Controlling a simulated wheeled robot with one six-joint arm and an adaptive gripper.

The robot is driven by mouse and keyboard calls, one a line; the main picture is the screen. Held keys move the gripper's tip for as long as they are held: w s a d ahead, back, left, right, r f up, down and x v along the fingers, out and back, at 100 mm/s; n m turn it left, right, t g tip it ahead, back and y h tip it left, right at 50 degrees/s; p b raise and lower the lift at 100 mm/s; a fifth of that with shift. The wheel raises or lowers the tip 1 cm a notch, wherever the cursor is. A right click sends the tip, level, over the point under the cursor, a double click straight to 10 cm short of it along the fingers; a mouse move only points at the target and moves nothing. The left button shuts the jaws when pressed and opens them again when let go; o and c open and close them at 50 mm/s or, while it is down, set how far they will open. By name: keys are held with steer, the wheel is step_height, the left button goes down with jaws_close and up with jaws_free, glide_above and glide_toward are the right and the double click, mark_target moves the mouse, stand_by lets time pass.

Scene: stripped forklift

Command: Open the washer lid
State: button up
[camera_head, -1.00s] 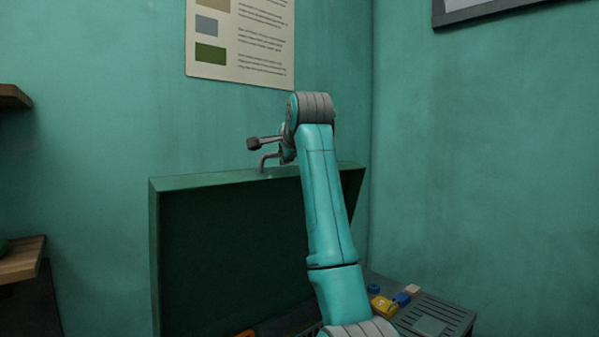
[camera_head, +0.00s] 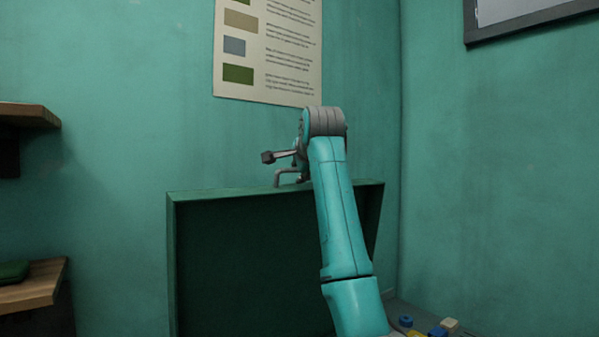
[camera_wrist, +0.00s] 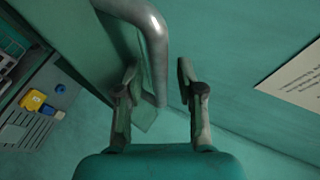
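The washer lid (camera_head: 250,255) is a dark green panel standing raised, close to upright, in front of the wall in the head view. A bent grey metal handle (camera_head: 279,178) is on its top edge; it also shows in the wrist view as a thick curved bar (camera_wrist: 152,30). My gripper (camera_head: 273,165) is at the lid's top edge beside the handle. In the wrist view my gripper (camera_wrist: 158,82) has its two fingers apart, with the handle's lower leg between them. I see no clear grip on the handle. The washer body is mostly hidden below.
Blue, yellow and cream small items (camera_head: 436,329) lie at the bottom right; they also show in the wrist view (camera_wrist: 35,100) beside a grey grille. Wooden shelves (camera_head: 30,290) are at the left. A poster (camera_head: 270,55) hangs on the wall behind.

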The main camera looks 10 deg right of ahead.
steer(key=v, duration=1.2)
stand_by(0.5)
